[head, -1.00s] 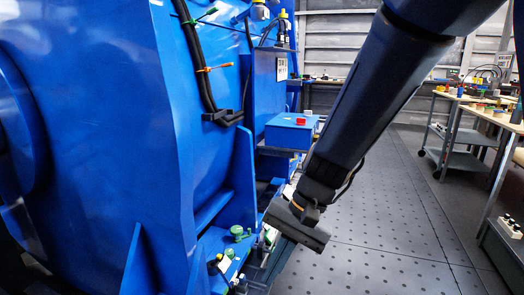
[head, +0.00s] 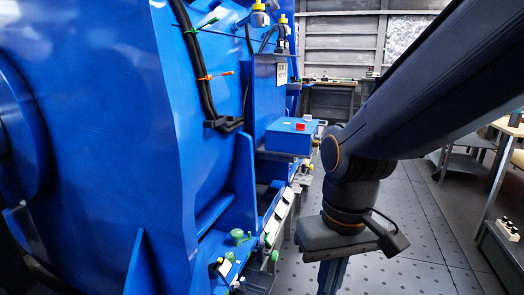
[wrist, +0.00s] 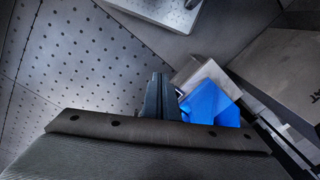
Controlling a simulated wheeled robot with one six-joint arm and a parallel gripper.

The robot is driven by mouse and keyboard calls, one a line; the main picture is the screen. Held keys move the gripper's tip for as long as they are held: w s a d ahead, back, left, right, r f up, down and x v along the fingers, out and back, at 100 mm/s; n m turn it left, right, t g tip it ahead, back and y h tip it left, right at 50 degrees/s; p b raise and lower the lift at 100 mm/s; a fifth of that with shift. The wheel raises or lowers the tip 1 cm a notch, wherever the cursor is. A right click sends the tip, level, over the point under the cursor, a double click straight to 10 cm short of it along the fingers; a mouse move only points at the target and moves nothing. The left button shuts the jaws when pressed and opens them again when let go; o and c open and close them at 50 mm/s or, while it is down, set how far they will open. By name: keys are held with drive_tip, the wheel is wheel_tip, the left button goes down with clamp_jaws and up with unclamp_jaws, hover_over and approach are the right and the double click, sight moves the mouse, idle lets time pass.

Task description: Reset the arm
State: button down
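My gripper (head: 332,278) hangs from my bent arm on the right of the head view, pointing down over the perforated floor. It is to the right of the big blue motor housing and apart from it. Its fingertips run near the lower edge of that view. In the wrist view the dark fingers (wrist: 160,95) stand close together, with nothing visible held between them.
The blue motor housing (head: 110,130) fills the left. A blue box with a red button (head: 288,137) juts from its side, and green-knobbed fittings (head: 240,237) sit lower. Worktables (head: 505,130) stand at right. The perforated floor (head: 400,255) looks clear.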

drive_tip(key=d+r+m+p, duration=0.2)
drive_tip(key=d+r+p, duration=0.6)
drive_tip(key=p, duration=0.6)
drive_tip(key=shift+s+r+m+h+p, duration=0.2)
drive_tip(key=shift+m+h+p, duration=0.1)
drive_tip(key=shift+m+p, duration=0.1)
